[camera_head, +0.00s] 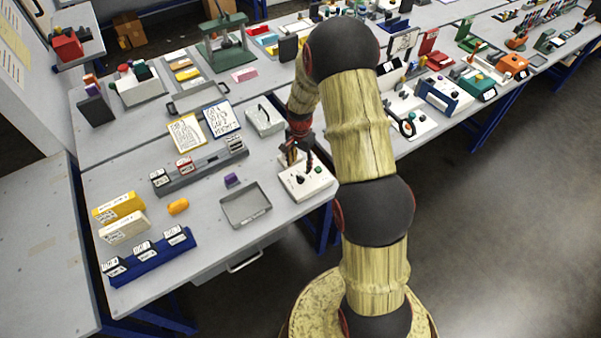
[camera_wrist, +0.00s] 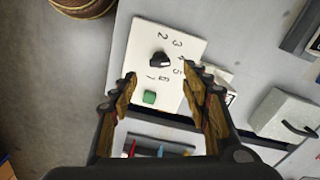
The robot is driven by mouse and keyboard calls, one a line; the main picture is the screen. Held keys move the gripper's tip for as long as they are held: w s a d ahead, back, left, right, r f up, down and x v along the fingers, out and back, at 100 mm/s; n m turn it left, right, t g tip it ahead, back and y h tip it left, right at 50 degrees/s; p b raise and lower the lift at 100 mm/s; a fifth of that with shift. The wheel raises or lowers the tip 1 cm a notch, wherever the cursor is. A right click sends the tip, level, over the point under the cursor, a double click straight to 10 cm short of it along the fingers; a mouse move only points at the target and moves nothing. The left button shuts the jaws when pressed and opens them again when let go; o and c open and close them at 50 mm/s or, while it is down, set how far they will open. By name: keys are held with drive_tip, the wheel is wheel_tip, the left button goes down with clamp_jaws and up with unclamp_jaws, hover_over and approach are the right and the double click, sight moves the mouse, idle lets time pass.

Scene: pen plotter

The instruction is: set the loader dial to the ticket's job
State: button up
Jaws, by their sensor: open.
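The loader dial is a black knob (camera_wrist: 159,60) on a white panel (camera_wrist: 143,39) in the wrist view. Printed digits from 2 to 7 curve around it, and a green button (camera_wrist: 149,97) sits on the same panel. A light mark on the knob seems to face the 4 and 5 side, but is too small to read surely. My gripper (camera_wrist: 161,76) is open, its fingertips on either side of the knob area, apart from it. In the head view my gripper (camera_head: 297,154) is over the white loader box (camera_head: 318,185). No ticket is readable.
Two written boards (camera_head: 187,133) (camera_head: 222,119) stand behind the loader, their text unclear. A grey tray (camera_head: 246,205) lies to its left and a grey handled box (camera_head: 265,119) behind it. The table's front edge is close to the loader.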

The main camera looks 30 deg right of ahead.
sight(300, 177)
wheel_tip(300, 177, down, 7)
drive_tip(key=shift+f, duration=0.2)
drive_tip(key=shift+c, duration=0.3)
drive_tip(key=c, duration=1.1)
